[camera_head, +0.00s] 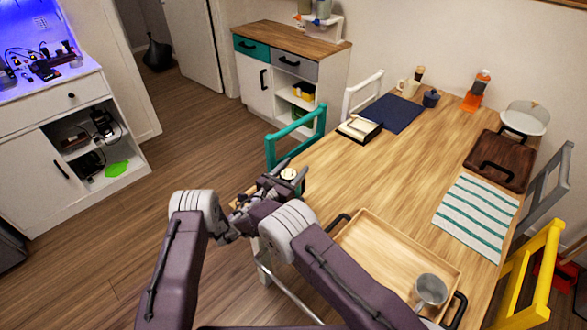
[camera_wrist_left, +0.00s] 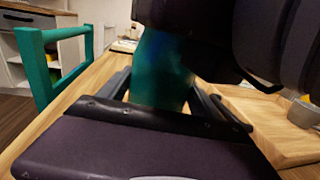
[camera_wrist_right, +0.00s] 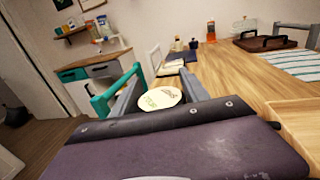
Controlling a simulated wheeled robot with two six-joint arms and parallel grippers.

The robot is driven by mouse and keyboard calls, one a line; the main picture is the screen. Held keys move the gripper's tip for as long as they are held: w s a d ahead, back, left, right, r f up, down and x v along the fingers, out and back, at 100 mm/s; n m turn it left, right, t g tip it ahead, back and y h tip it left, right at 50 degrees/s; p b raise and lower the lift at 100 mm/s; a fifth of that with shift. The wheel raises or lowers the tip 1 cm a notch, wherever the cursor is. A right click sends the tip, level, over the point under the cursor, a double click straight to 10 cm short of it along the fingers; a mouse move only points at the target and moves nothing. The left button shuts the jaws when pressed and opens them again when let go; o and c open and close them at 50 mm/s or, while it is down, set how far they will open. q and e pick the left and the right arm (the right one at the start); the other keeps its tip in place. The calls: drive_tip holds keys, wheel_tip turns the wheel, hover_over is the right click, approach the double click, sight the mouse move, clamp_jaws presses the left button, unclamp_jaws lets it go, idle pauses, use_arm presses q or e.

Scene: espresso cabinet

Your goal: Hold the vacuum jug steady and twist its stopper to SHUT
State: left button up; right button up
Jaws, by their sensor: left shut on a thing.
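The vacuum jug (camera_wrist_left: 163,75) has a dark teal body, seen in the left wrist view between the fingers of my left gripper (camera_wrist_left: 161,92), which is shut on it. My right arm's dark parts hide the jug's upper part there. The round cream stopper (camera_wrist_right: 160,98) shows in the right wrist view with lettering too small to read. It also shows in the head view (camera_head: 289,174). My right gripper (camera_wrist_right: 158,94) has a finger on each side of the stopper. I cannot tell whether they press on it.
The jug is by the near left table corner, beside a teal chair (camera_head: 296,142). A wooden tray (camera_head: 372,240) with a grey cup (camera_head: 430,290) lies to the right. The table's middle is clear.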

drive_tip(key=shift+o, duration=1.2)
wheel_tip(320, 180, up, 10)
